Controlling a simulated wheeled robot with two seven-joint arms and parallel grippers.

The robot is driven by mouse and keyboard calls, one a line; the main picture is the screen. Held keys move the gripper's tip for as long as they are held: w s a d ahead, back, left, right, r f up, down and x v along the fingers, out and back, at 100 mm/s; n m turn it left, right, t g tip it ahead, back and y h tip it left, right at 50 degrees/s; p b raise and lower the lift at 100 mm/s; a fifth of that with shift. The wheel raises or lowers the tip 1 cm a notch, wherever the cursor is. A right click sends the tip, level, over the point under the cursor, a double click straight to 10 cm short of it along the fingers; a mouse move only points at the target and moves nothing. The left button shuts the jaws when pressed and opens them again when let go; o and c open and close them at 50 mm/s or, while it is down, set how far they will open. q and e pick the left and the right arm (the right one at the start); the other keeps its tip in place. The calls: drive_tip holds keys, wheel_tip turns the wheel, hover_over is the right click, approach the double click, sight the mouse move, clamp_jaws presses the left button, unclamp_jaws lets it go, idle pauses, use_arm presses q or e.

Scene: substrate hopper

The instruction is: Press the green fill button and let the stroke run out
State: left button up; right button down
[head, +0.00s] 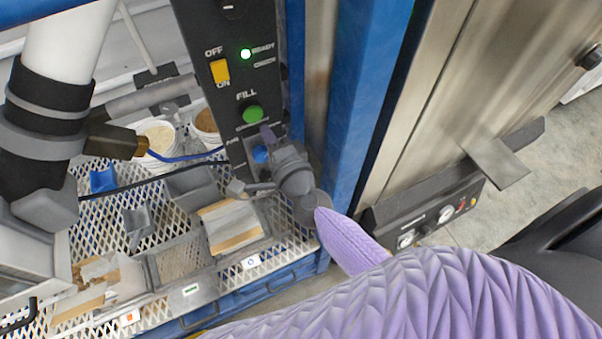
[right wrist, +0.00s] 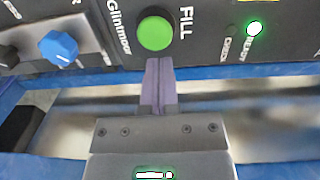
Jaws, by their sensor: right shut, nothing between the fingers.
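The green fill button (head: 252,114) sits on a black control panel (head: 232,75), under the word FILL. It shows large in the right wrist view (right wrist: 155,31). My right gripper (head: 268,133) is shut and empty, its fingertips just below the button. In the right wrist view the closed purple-grey fingers (right wrist: 158,62) point at the button's lower edge; I cannot tell whether they touch it. The READY lamp (head: 246,54) glows green, and the CHECK lamp (right wrist: 231,28) beside it is dark. My left gripper is not in view.
A yellow OFF/ON switch (head: 220,71) is above the button and a blue knob (head: 261,154) below it. A blue post (head: 365,90) stands close right of the panel. Tubs, scoops and trays crowd the mesh bench (head: 105,200) at left.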

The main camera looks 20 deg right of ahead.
drive_tip(key=s, duration=0.9)
drive_tip(key=shift+d, duration=0.25)
drive_tip(key=shift+r, duration=0.1)
